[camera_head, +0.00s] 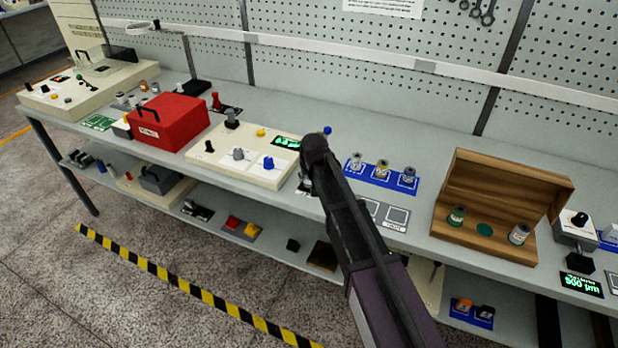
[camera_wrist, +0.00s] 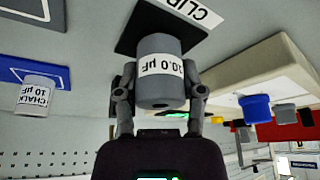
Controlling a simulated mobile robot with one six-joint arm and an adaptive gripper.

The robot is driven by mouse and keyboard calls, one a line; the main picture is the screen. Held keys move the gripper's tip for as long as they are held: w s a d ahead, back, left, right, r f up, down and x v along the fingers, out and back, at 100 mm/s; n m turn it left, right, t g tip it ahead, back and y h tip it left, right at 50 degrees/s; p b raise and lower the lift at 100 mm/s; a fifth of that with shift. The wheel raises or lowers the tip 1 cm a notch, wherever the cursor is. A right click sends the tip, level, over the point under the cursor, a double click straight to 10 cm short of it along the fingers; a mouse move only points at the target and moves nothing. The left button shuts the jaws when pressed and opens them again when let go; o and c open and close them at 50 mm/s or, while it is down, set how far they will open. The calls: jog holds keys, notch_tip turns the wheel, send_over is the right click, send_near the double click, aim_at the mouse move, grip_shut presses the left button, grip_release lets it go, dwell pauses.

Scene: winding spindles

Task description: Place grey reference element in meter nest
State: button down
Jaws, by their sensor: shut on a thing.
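My gripper (camera_wrist: 161,78) is shut on the grey reference element (camera_wrist: 160,92), a grey cylinder with a white "10.0 µF" label, in the wrist view. The label reads upside down there. In the head view my arm hides most of the gripper and the cylinder. The cream meter panel (camera_head: 222,165) with a green display (camera_head: 286,142) stands just left of the gripper. I cannot make out the nest for certain.
A blue mat (camera_head: 370,175) with several labelled cylinders lies right of my arm; one (camera_wrist: 38,95) reads "CHALK 10 µF". An open wooden box (camera_head: 512,190) stands further right. A red case (camera_head: 168,120) stands left of the panel. A pegboard wall backs the bench.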

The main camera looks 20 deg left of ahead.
jog(key=shift+f, duration=0.15)
jog(key=shift+c, duration=1)
grip_release()
jog(key=p+v, duration=1.1)
jog(key=v, duration=0.1)
jog(key=shift+d, duration=0.1)
dwell(0.5)
jog(key=s+d+m+g+h, duration=0.1)
jog(key=s+d+m+h, duration=0.15)
jog(key=d, duration=1.85)
jog(key=s+d+m+g, duration=0.1)
jog(key=s+d, duration=0.2)
jog(key=d, duration=0.3)
jog(key=s+d+m+g, duration=0.1)
jog(key=s+d, duration=0.3)
jog(key=d, duration=0.3)
jog(key=s+d+f+m+g, duration=0.1)
jog(key=s+d, duration=0.2)
jog(key=d, duration=0.4)
jog(key=shift+s, duration=0.3)
